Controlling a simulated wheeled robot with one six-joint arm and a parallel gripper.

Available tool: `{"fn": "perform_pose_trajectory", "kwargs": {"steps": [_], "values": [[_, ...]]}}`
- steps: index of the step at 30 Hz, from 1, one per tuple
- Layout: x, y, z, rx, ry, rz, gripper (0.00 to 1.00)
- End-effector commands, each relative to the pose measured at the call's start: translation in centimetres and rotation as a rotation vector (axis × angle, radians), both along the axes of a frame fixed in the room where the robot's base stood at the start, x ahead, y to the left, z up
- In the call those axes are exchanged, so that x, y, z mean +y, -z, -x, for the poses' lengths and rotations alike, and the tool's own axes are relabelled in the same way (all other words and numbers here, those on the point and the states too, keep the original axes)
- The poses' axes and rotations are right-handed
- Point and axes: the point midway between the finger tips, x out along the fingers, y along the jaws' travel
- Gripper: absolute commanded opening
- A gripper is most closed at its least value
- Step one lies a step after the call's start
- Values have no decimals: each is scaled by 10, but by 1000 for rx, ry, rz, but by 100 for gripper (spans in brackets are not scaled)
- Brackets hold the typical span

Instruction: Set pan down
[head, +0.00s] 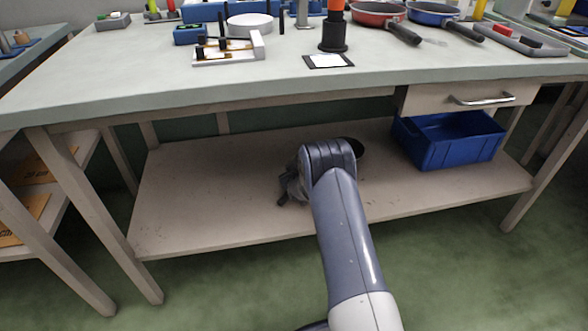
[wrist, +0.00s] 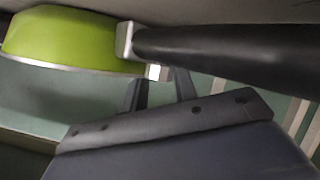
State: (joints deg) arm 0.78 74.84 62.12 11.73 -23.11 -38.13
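A green pan (wrist: 62,36) fills the upper left of the wrist view, with a pale lower edge. Its thick black handle (wrist: 230,52) runs to the right from a metal bracket. My gripper (wrist: 160,82) is just below the handle near the bracket. Its two dark fingers stand a little apart, and their tips meet or pass behind the handle's lower edge. I cannot tell whether they grip it. In the head view my gripper (head: 286,188) is low over the lower shelf (head: 210,210).
A blue bin (head: 450,142) stands at the right of the lower shelf, below a drawer (head: 470,97). The tabletop (head: 180,85) overhangs the shelf. A red pan (head: 378,13) and a blue pan (head: 432,13) stand on top. The shelf's left part is clear.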

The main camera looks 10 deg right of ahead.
Motion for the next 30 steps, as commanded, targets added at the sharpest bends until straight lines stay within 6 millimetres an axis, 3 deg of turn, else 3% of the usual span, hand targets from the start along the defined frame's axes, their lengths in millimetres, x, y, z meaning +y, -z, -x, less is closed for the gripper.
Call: {"fn": "perform_pose_trajectory", "kwargs": {"steps": [11, 30], "values": [[1, -8, 10, 2, 0, 0, 28], [11, -48, 99, 1, -1, 1, 28]]}}
